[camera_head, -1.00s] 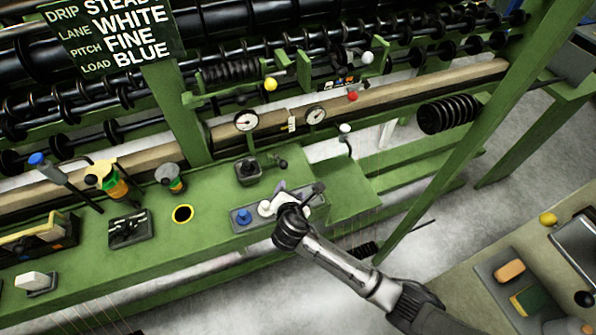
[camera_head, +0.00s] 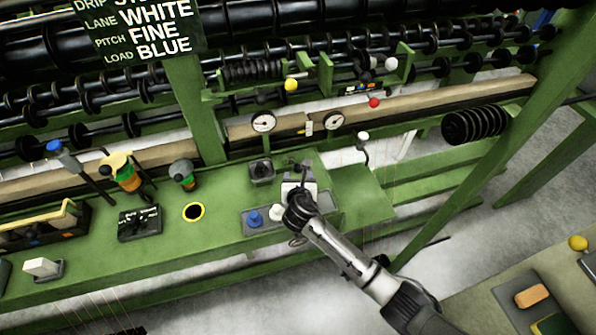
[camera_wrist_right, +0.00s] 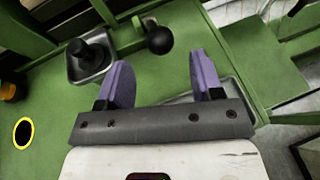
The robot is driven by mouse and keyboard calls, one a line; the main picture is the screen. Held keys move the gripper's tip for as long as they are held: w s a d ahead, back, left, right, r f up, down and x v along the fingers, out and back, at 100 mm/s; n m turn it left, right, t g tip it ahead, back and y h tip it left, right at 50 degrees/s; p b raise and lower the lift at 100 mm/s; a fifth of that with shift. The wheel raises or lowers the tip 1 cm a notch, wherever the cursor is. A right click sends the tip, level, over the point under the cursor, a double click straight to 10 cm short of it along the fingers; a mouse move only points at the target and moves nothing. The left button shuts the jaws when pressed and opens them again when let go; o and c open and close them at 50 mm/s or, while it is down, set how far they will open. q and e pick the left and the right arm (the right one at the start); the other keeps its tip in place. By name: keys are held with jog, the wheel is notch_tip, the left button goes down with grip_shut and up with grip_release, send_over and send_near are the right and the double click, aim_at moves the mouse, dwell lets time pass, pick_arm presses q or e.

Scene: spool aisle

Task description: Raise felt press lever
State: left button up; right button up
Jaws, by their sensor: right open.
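My right gripper (camera_head: 300,186) is over the right end of the green bench, above the grey tray. In the right wrist view its two purple fingers (camera_wrist_right: 160,60) are spread, with nothing held. A short lever with a black ball knob (camera_wrist_right: 159,40) lies just beyond the gap between the fingertips. It is not clearly between them, and I cannot see contact. Beside it a black stick on a square base (camera_wrist_right: 90,57) stands left of the fingers; it also shows in the head view (camera_head: 262,171). No label tells me which lever is the felt press lever. My left gripper is out of view.
A blue knob (camera_head: 255,218) sits in the grey tray (camera_head: 318,224) beside my gripper. A white-knobbed lever (camera_head: 364,137) stands right of it. Two dial gauges (camera_head: 263,123) rise behind. A green diagonal post (camera_head: 478,150) stands to the right.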

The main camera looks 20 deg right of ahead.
aim_at(298, 172)
jog(key=shift+b+x, duration=0.95)
jog(key=shift+x, duration=2.1)
jog(key=c, duration=0.5)
grip_shut()
